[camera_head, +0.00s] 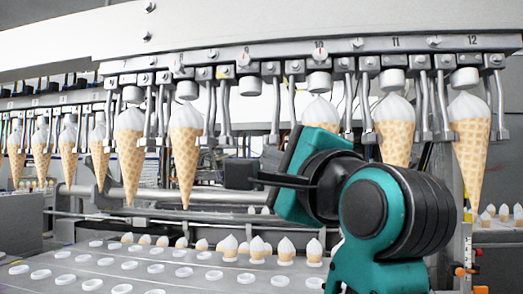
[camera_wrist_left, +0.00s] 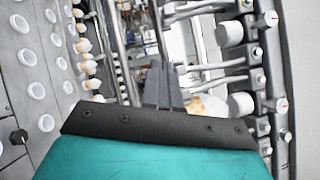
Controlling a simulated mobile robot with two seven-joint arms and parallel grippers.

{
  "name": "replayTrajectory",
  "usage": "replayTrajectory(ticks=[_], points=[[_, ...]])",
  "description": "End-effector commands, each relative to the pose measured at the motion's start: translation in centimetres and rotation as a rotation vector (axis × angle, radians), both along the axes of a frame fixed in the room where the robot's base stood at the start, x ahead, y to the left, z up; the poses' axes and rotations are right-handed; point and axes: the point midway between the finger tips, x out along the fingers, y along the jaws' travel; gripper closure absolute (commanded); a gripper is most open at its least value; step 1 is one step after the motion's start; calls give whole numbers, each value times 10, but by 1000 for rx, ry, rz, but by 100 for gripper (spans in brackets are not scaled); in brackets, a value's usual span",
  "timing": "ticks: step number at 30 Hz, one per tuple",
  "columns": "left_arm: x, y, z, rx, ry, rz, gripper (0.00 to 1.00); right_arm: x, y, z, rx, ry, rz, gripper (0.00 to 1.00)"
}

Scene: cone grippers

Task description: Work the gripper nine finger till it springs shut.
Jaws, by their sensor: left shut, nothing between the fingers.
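Gripper nine (camera_head: 275,125) hangs from the rail below the number 9, with a white cap above it and no cone between its two metal fingers. The fingers look spread apart. In the wrist view the machine's metal fingers (camera_wrist_left: 207,68) reach in from the right, near a white cap. My right gripper is not in view.
Cones hang in the neighbouring grippers, including one at left (camera_head: 187,140) and one at right (camera_head: 396,135). A cone at ten (camera_head: 320,111) is partly hidden by my left arm. Below lies a tray (camera_head: 105,265) with several white-rimmed holes and some filled cones. A horizontal metal bar runs behind.

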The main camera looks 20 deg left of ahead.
Motion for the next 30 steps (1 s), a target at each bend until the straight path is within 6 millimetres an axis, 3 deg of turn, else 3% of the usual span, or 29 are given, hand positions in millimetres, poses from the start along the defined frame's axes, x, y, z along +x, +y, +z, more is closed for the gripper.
replayTrajectory(ticks=[2, 9, 25, 30], points=[[10, 12, 3, -1, 1, 2, 100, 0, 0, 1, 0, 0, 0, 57], [7, 42, 16, -1, -1, 1, 100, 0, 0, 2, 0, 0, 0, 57], [7, 50, 18, 5, 1, 1, 100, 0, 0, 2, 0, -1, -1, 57], [8, 64, 17, 36, 14, -4, 100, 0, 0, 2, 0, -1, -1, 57]])
